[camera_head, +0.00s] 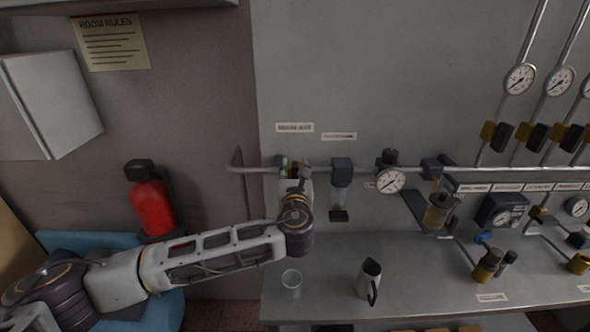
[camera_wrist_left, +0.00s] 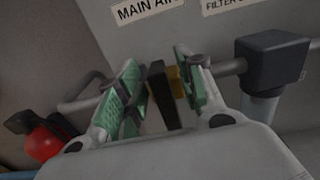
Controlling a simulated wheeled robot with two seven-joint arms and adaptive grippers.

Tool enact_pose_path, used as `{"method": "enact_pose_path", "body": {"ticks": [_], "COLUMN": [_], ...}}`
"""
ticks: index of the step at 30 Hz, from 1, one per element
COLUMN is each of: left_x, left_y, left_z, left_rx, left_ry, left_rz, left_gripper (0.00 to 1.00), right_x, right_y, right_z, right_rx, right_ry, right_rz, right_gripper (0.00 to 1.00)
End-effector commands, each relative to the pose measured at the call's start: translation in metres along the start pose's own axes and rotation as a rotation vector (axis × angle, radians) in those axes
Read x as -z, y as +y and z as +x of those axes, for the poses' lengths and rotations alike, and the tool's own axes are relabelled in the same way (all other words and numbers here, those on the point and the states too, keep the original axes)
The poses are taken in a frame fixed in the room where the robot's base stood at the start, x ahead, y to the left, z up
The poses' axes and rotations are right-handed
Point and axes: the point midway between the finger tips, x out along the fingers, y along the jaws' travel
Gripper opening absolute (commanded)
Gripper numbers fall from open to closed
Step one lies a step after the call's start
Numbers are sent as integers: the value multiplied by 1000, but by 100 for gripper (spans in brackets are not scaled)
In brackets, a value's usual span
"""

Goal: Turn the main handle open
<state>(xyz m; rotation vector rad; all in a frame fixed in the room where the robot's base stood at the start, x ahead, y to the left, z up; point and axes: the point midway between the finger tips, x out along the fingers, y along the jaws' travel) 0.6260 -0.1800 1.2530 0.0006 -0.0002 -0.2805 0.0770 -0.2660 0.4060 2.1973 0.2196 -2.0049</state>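The main handle is a black lever (camera_wrist_left: 162,97) with a yellow valve body (camera_wrist_left: 178,83) behind it, under the "MAIN AIR" label (camera_wrist_left: 145,8) in the left wrist view. The lever points down toward my wrist. My left gripper (camera_wrist_left: 160,88) has its two green-padded fingers apart, one on each side of the lever. A gap shows between the left pad and the lever; the right pad is close to the valve body, and I cannot tell if it touches. In the head view my left gripper (camera_head: 293,170) is at the left end of the pipe and mostly hides the valve. My right gripper is not in view.
A filter unit (camera_head: 341,172) hangs from the pipe just right of the gripper, with a round gauge (camera_head: 390,180) beyond. A clear cup (camera_head: 291,283) and a metal jug (camera_head: 369,281) stand on the bench below. A red extinguisher (camera_head: 152,205) is at left.

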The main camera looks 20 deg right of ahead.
Motion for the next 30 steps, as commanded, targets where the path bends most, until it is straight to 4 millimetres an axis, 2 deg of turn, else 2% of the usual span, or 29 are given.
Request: {"method": "enact_pose_path", "body": {"ticks": [10, 19, 30], "left_x": [0, 0, 1], "left_y": [0, 0, 1], "left_z": [2, 2, 2], "left_rx": [0, 0, 0], "left_ry": [0, 0, 1], "left_rz": [0, 0, -27], "left_gripper": [38, 0, 0], "right_x": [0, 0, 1], "right_y": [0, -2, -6], "right_z": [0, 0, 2], "right_rx": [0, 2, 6], "right_ry": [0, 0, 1], "right_rz": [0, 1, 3], "right_gripper": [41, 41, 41]}}
